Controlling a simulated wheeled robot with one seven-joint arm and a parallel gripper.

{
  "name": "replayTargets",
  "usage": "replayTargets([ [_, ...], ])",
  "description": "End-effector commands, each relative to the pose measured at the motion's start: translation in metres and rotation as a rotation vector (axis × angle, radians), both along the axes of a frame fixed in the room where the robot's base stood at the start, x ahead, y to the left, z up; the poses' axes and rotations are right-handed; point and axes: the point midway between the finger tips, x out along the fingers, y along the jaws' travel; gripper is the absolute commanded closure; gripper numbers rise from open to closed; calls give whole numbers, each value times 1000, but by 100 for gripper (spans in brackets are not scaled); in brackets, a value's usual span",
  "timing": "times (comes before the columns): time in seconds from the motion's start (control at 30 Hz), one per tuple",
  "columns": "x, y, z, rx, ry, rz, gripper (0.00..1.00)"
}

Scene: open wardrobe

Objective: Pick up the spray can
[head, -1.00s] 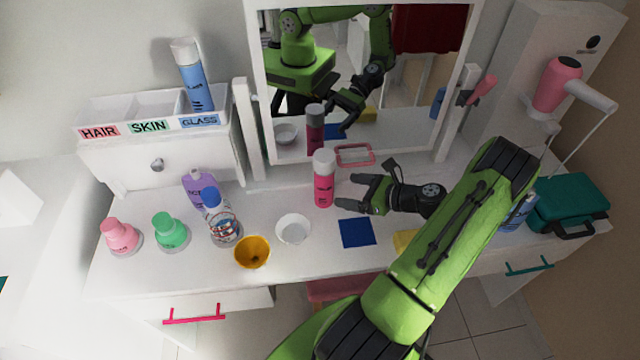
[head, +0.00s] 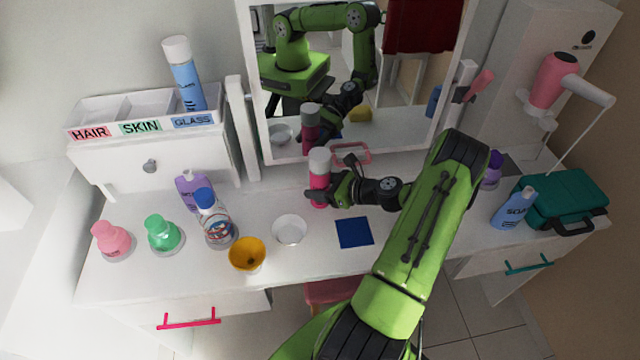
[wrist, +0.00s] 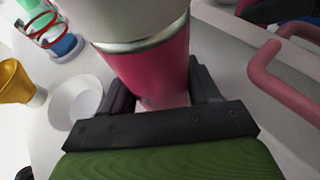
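The spray can (head: 320,183) is pink with a pale cap and stands upright on the white dressing table, in front of the mirror. My gripper (head: 322,193) has come to it from the right, low on its body, with a dark finger across its front. In the wrist view the can (wrist: 160,72) fills the space between my two dark fingers (wrist: 165,95). The can hides the fingertips, so I cannot tell whether they press on it.
A white bowl (head: 290,230), an orange cup (head: 247,254) and several bottles stand to the left. A blue cloth (head: 354,232) lies in front. A pink-framed object (head: 352,154) lies behind the gripper. A teal case (head: 568,203) and blue soap bottle (head: 513,209) are at the right.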

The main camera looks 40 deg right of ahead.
Motion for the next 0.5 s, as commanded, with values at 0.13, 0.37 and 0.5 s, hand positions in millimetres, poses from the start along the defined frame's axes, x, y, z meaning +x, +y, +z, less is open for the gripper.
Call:
replayTargets([
  [0.13, 0, 0, 0, 0, 0, 0, 71],
  [0.37, 0, 0, 1, 0, -2, 0, 79],
  [0.5, 0, -1, 16, -3, -4, 1, 79],
])
